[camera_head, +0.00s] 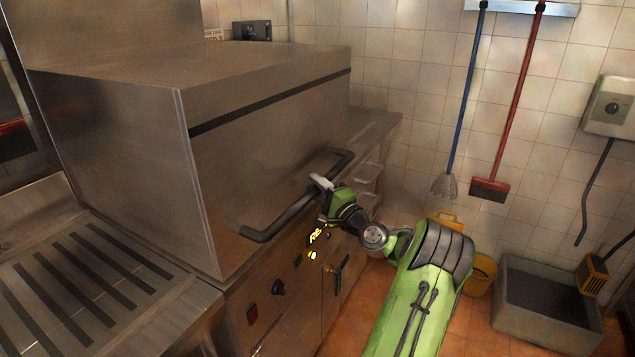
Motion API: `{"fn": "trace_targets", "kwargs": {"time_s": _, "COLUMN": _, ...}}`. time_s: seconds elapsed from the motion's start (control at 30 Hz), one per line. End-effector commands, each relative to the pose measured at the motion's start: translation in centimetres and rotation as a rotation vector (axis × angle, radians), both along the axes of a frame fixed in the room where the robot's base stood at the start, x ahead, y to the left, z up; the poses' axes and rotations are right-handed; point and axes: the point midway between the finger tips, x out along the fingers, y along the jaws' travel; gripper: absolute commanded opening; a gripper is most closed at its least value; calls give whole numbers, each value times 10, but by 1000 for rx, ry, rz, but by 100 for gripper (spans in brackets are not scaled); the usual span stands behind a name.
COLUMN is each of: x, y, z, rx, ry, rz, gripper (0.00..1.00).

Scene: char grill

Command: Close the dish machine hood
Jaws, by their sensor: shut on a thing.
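The dish machine hood (260,150) is a large stainless steel box with a dark band across its front. Its lower edge sits low, close above the control panel front. A dark bar handle (263,230) runs along the front of the hood near its lower edge. My gripper (321,184) is at the middle of this handle and is shut on it. The gripper body hides part of the handle, and the fingertips are small in view. My green arm reaches in from the lower right.
A slatted steel drain table (190,318) adjoins the machine at left, and a steel counter (377,128) at right. A grey basin (545,310) and a yellow bucket (482,272) stand on the floor at right.

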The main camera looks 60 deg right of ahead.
Motion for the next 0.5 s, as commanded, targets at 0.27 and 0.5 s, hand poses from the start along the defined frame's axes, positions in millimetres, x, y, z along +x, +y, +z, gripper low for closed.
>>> {"fn": "trace_targets", "kwargs": {"time_s": 0.27, "x": 0, "y": 0, "z": -12, "rx": 2, "ry": 4, "rz": 0, "gripper": 0}}
{"fn": "trace_targets", "kwargs": {"time_s": 0.5, "x": 0, "y": 0, "z": -14, "rx": 5, "ry": 10, "rz": 0, "gripper": 0}}
